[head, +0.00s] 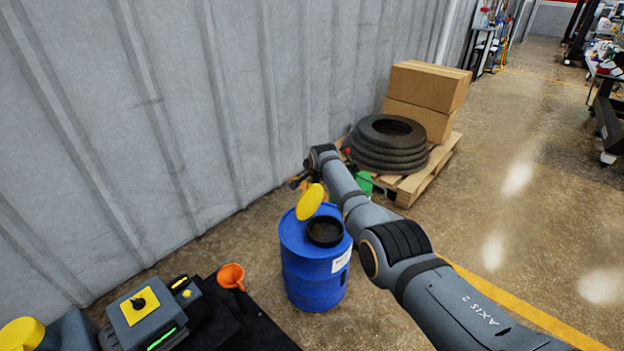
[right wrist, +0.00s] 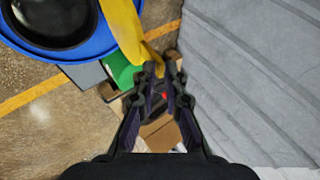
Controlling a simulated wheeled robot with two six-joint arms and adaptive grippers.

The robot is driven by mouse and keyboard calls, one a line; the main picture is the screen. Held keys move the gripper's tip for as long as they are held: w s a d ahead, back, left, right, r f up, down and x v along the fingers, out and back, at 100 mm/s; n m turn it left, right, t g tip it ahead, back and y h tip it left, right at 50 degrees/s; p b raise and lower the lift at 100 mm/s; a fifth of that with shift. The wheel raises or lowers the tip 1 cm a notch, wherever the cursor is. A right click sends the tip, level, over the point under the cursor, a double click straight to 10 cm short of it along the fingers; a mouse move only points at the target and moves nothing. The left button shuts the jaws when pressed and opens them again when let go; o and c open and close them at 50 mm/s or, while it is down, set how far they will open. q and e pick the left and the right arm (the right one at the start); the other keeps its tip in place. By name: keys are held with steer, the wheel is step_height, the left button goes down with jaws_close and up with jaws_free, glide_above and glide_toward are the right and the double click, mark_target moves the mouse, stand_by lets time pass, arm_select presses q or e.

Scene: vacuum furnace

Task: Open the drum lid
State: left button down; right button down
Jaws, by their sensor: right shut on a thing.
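The blue drum (head: 314,275) stands on the floor beside the wall, with a white label on its side. Its round top opening (head: 325,232) is dark and uncovered; it also shows in the right wrist view (right wrist: 50,18). The yellow lid (head: 310,203) is tilted up steeply at the opening's far left side. My right gripper (head: 304,182) is at the lid's upper edge, partly hidden behind my wrist in the head view. In the right wrist view its fingers (right wrist: 160,78) are shut on the edge of the lid (right wrist: 122,28). My left gripper is not in view.
A pallet (head: 411,187) with stacked black tires (head: 388,150) and cardboard boxes (head: 430,85) stands behind the drum. An orange funnel (head: 231,276) and a grey control box (head: 148,312) are at lower left.

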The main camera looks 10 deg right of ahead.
steer(key=shift+w+r, duration=0.1)
steer(key=shift+r, duration=0.1)
steer(key=c, duration=1.5)
jaws_free()
steer(key=shift+o, duration=0.2)
steer(key=shift+f, duration=0.1)
steer(key=v, duration=1.2)
